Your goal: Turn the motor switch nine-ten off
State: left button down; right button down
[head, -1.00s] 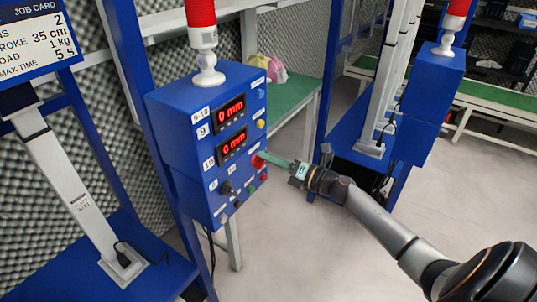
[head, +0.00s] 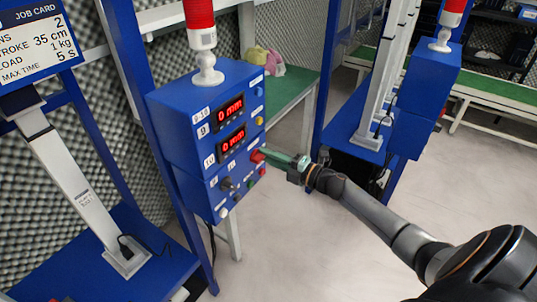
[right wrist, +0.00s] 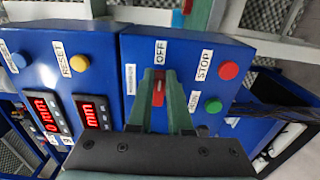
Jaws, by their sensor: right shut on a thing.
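The blue control box marked 9-10 (head: 178,130) stands at the centre of the head view. Its red motor switch (head: 257,156) is on the lower front face, partly covered by my fingers. My right gripper (head: 270,158) reaches it from the right. In the right wrist view the green fingers (right wrist: 160,98) are shut on the red switch handle (right wrist: 158,92), one on each side. The handle runs up and down in that picture, its upper end toward the OFF label (right wrist: 161,52). My left gripper is not in view.
Beside the switch are a red STOP button (right wrist: 229,70) and a green button (right wrist: 213,106). Two red displays (head: 230,108) read 0 mm. A black knob (head: 226,184) sits lower left on the box. A second blue box (head: 430,85) stands at the right.

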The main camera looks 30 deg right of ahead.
dwell(0.5)
jog(key=c, duration=0.8)
grip_release()
jog(key=shift+c, duration=0.2)
jog(key=shift+s+d, duration=0.1)
jog(key=v, duration=1.2)
jog(key=shift+s, duration=0.15)
